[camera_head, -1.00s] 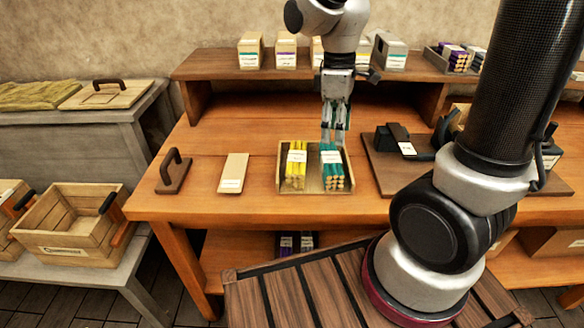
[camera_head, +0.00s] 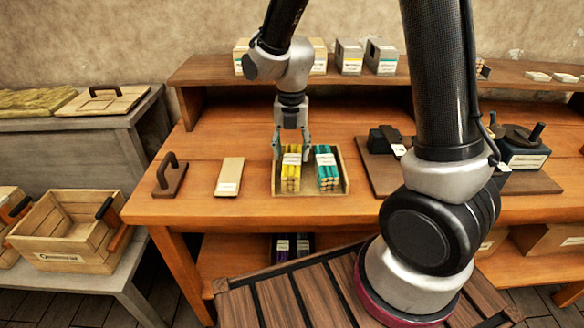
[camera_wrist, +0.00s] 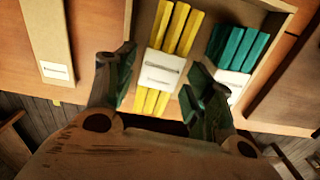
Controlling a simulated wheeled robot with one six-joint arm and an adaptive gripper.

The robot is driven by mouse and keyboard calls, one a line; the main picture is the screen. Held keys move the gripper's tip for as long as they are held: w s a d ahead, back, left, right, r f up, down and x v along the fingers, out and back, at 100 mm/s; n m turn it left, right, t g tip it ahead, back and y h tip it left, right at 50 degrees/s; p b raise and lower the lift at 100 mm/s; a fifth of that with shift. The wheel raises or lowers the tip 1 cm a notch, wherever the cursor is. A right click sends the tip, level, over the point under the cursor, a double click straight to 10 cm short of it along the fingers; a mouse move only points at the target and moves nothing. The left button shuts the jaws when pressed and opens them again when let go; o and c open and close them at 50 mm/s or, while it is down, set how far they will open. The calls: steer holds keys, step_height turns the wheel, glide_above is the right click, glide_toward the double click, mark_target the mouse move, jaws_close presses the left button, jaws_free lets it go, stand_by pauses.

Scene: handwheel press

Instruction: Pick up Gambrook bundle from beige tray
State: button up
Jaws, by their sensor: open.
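A beige tray (camera_head: 345,183) on the wooden table holds two banded bundles side by side. The yellow bundle (camera_head: 291,176) is on the left and the teal bundle (camera_head: 327,171) on the right. Each has a white label that I cannot read, so I cannot tell which is Gambrook. My gripper (camera_head: 291,150) is open and empty, pointing down at the yellow bundle. In the wrist view the yellow bundle (camera_wrist: 161,72) shows between the open fingers, and the teal bundle (camera_wrist: 235,55) lies to the right of them. Contact with the yellow bundle cannot be told.
A pale labelled block (camera_head: 229,176) and a dark handled block (camera_head: 171,175) lie left of the tray. A dark board (camera_head: 385,178) with black hardware is close on the right. Labelled boxes (camera_head: 350,56) stand on the raised back shelf. A wooden crate (camera_head: 75,232) is at left.

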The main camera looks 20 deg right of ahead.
mark_target(292, 159)
steer(key=f, duration=0.4)
steer(key=shift+s, duration=0.2)
steer(key=c, duration=0.9)
